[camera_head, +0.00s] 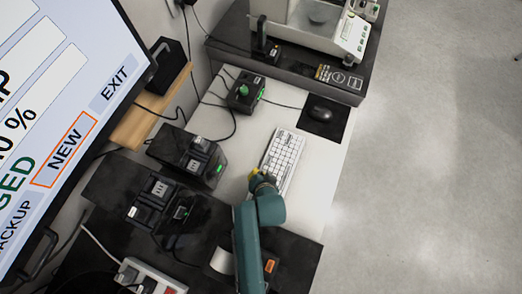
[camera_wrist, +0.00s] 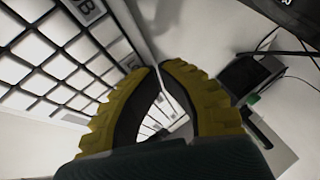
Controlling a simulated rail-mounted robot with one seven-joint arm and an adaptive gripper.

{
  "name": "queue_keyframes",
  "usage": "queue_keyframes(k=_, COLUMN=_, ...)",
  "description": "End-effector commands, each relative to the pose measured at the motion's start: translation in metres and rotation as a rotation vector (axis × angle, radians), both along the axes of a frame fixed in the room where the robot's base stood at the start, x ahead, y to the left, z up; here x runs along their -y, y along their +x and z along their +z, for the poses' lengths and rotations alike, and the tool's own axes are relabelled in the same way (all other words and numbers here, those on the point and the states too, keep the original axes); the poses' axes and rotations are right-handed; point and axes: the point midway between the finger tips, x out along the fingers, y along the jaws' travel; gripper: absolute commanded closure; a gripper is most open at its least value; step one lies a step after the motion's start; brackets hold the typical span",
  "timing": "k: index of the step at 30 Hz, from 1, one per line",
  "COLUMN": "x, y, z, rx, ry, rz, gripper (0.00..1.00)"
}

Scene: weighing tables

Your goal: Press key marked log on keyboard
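The white keyboard (camera_head: 284,156) lies on the pale table top in the head view. My gripper (camera_head: 256,177) is at the keyboard's near left end, with yellow fingers pointing down. In the wrist view the keyboard (camera_wrist: 60,62) fills the left side close up, with pale keys and dark gaps. The yellow fingertips of my gripper (camera_wrist: 158,68) are together, with nothing held between them. Whether they touch a key cannot be told. A key with a dark label (camera_wrist: 86,8) shows at the top; I cannot read a log marking on any key.
A black device (camera_head: 188,155) stands to the left, and a box with a green knob (camera_head: 243,93) is behind. A balance (camera_head: 318,25) stands at the back. A large monitor (camera_head: 65,100) fills the left.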

Motion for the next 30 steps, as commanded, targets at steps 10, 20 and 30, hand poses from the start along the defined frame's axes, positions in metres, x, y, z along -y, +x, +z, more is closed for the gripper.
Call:
queue_keyframes(k=10, x=0.001, y=-0.006, z=-0.012, rx=-0.02, ry=-0.003, rz=0.0, gripper=1.0)
queue_keyframes(k=20, x=0.001, y=-0.008, z=-0.01, rx=-0.023, ry=-0.003, rz=0.001, gripper=1.0)
queue_keyframes(k=30, x=-0.001, y=-0.007, z=0.008, rx=-0.016, ry=-0.002, rz=0.0, gripper=1.0)
